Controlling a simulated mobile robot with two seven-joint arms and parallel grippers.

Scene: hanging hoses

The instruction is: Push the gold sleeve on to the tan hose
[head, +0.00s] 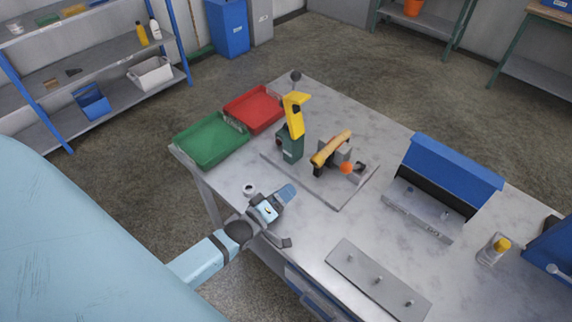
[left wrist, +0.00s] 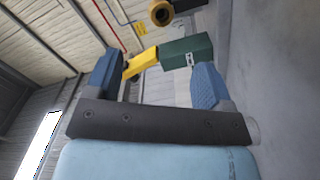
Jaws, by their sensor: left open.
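The tan hose (head: 331,148) lies slanted across a grey holder on the plate in mid-table. In the left wrist view a round tan end with a dark opening (left wrist: 160,13) shows at the top, likely the hose's end. I cannot pick out a gold sleeve for certain in either view. My left gripper (head: 280,199) is near the table's near-left edge, apart from the hose and nearer to me. In the left wrist view its blue fingers (left wrist: 155,85) stand wide apart with nothing between them. My right gripper is not in view.
A yellow bent piece (head: 296,112) stands on a green block (head: 290,146) beside the hose. Red tray (head: 253,108) and green tray (head: 209,143) are behind left. A pegged plate (head: 377,281) lies in front.

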